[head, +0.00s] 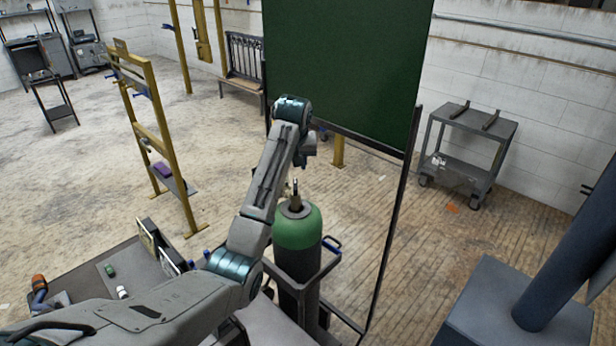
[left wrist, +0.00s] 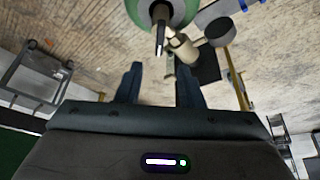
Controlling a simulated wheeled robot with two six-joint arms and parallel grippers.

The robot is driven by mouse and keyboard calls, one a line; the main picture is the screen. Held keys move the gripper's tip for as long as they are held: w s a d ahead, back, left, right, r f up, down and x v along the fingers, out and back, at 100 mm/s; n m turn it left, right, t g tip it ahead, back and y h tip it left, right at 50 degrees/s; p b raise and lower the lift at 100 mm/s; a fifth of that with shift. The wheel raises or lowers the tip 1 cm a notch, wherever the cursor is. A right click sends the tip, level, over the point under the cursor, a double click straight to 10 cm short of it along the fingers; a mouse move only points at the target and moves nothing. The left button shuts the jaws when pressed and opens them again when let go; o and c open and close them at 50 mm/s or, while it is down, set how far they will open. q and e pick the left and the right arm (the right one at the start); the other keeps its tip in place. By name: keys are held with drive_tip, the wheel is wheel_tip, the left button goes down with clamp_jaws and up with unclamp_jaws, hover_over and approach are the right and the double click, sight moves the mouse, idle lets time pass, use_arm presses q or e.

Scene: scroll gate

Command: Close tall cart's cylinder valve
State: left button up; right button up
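The green-topped cylinder (head: 297,230) stands upright in a dark cart (head: 318,272) in the middle of the head view. Its brass-coloured valve (head: 295,193) sits on top, below my left wrist. In the left wrist view the green shoulder (left wrist: 178,12) is at the top edge, with the valve body (left wrist: 182,46) and a dark round knob (left wrist: 219,32) to its right. My left gripper (left wrist: 159,70) is open and empty; its two fingers are apart, and the valve shows beyond their tips. In the head view my arm hides the fingers. My right gripper is not in view.
A tall green panel (head: 345,65) in a dark frame stands just behind the cylinder. A yellow rack (head: 150,135) is at left. A low grey cart (head: 465,150) is at right. A blue-grey box with a slanted post (head: 510,310) fills the lower right.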

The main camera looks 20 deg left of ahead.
sight(295, 184)
use_arm(q)
drive_tip(key=p+x, duration=0.4)
drive_tip(key=x, duration=0.5)
drive_tip(key=shift+a+f, duration=0.1)
drive_tip(key=shift+f, duration=0.05)
drive_tip(key=shift+x, duration=0.75)
clamp_jaws()
